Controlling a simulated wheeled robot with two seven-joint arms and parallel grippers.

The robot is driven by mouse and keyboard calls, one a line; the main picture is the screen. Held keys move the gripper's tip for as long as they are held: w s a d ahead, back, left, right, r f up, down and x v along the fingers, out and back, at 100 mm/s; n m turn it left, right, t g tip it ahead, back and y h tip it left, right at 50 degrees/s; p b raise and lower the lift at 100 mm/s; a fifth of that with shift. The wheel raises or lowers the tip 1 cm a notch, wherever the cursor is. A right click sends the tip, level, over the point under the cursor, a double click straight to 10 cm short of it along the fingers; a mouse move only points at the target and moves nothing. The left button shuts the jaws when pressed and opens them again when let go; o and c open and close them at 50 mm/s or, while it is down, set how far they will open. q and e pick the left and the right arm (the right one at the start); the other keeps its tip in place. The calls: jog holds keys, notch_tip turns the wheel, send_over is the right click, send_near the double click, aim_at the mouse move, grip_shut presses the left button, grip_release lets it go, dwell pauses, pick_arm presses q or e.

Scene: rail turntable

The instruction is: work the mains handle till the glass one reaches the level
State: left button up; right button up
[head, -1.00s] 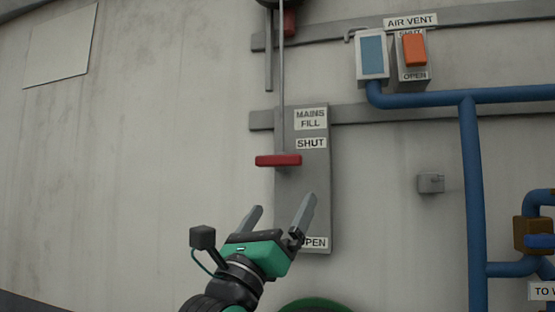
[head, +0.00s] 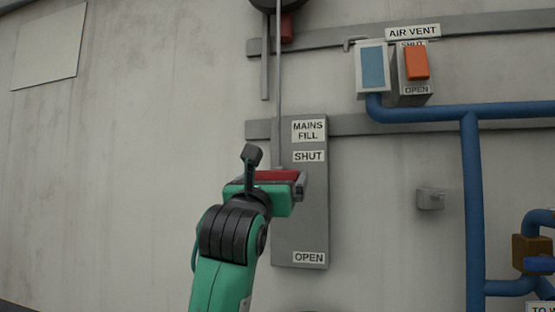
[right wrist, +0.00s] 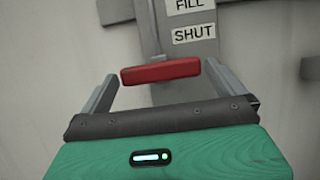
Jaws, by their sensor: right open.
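The mains handle is a red bar (head: 278,175) on a thin grey rod, in front of the grey MAINS FILL plate (head: 300,215). It hangs near the SHUT label (head: 309,156), well above the OPEN label (head: 309,258). My right gripper (head: 275,178) is at the bar and partly hides it in the head view. In the right wrist view the red bar (right wrist: 160,72) lies across between the two open fingers of the right gripper (right wrist: 155,85); I cannot tell if they touch it. A box with a blue window (head: 372,67), perhaps the glass, is at the upper right. My left gripper is not in view.
An orange handle (head: 416,62) labelled AIR VENT sits right of the blue-window box. Blue pipes (head: 470,200) run along the right side. A small grey box (head: 430,199) is on the wall.

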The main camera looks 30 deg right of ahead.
aim_at(274, 176)
jog(key=p+x, duration=0.1)
jog(key=x, duration=0.3)
jog(key=shift+r+p, duration=0.15)
jog(key=shift+p, duration=0.25)
jog(key=shift+w+d, duration=0.25)
jog(key=shift+d, duration=0.05)
